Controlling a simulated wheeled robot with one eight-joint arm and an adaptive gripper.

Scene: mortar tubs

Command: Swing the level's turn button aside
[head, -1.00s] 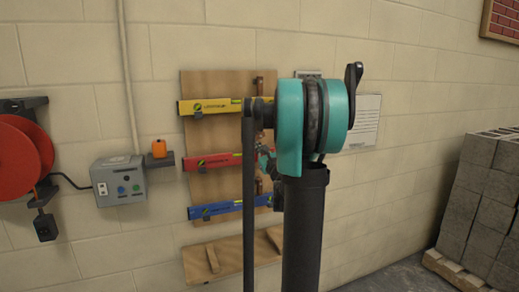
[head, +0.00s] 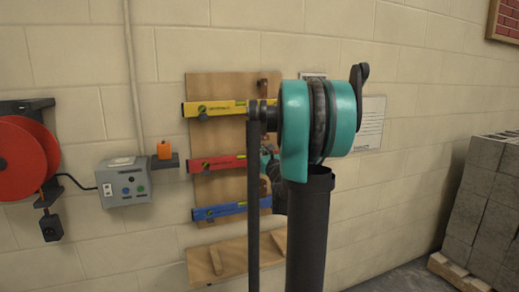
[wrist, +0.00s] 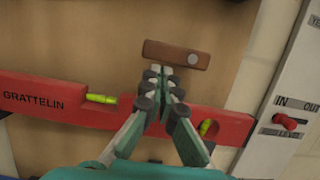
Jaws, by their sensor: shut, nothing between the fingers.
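The red level (wrist: 62,100) lies across the wooden board in the wrist view. It also shows in the head view (head: 215,162) as the middle one of three levels. A brown wooden turn button (wrist: 160,52) with a round screw head at its right end lies nearly level in the picture, just above the red level and apart from its top edge. My gripper (wrist: 164,72) is shut and empty, in front of the red level. Its fingertips are at the lower edge of the turn button; I cannot tell whether they touch. In the head view my arm mostly hides it.
A yellow level (head: 222,107) hangs above and a blue level (head: 218,211) below on the board (head: 230,84). A red IN/OUT slider (wrist: 288,122) sits on a white panel at the right. A grey control box (head: 125,183) and red reel (head: 22,160) are left, grey blocks (head: 483,190) right.

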